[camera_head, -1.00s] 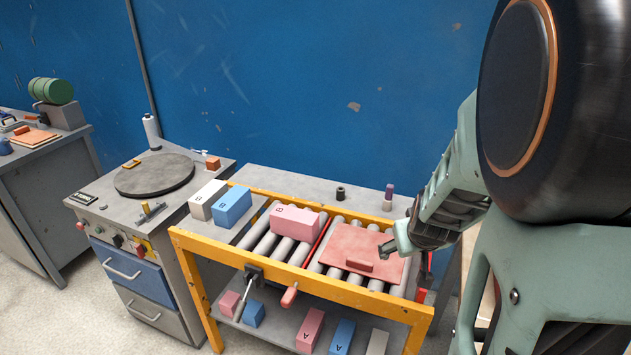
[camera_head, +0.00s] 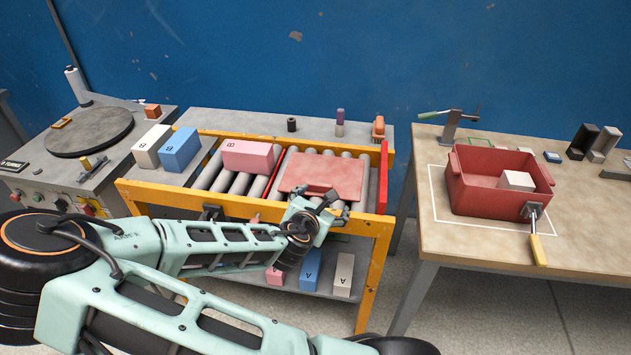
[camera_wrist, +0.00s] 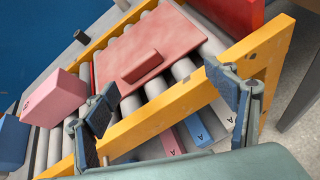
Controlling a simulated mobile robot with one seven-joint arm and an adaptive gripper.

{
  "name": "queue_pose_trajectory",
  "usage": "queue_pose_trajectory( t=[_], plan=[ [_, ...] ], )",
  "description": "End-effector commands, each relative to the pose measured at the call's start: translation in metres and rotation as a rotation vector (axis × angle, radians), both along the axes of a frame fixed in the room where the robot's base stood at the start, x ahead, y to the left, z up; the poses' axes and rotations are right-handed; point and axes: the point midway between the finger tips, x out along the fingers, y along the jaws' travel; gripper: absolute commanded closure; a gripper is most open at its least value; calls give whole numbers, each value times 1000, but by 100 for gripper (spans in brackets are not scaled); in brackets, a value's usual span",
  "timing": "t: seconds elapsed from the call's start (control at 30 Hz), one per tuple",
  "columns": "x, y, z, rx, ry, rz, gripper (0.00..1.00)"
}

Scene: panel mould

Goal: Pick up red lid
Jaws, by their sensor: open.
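The red lid (camera_head: 322,175) is a flat, pale red square plate lying on the grey rollers of the yellow-framed conveyor. In the wrist view the red lid (camera_wrist: 153,50) shows a raised bar handle (camera_wrist: 141,66) on its top. My gripper (camera_head: 325,198) is at the front edge of the conveyor, close to the lid's near side, and hides part of that side. In the wrist view my gripper (camera_wrist: 165,112) has its two fingers wide apart with nothing between them. The lid lies beyond the fingertips, and the yellow front rail crosses between.
A pink block (camera_head: 248,156) sits on the rollers left of the lid. The yellow rail (camera_head: 362,222) runs along the front. A red upright plate (camera_head: 383,177) stands at the right end. A red open box (camera_head: 497,185) with a white block stands on the right table.

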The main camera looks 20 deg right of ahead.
Motion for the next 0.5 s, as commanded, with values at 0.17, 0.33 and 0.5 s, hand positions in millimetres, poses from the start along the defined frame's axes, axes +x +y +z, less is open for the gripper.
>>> queue_pose_trajectory(
  t=[0.17,0.33,0.5],
  plan=[
    [9,11,0,-216,71,162,22],
    [14,14,1,-284,92,214,22],
    [29,4,-7,-286,93,215,22]
  ],
)
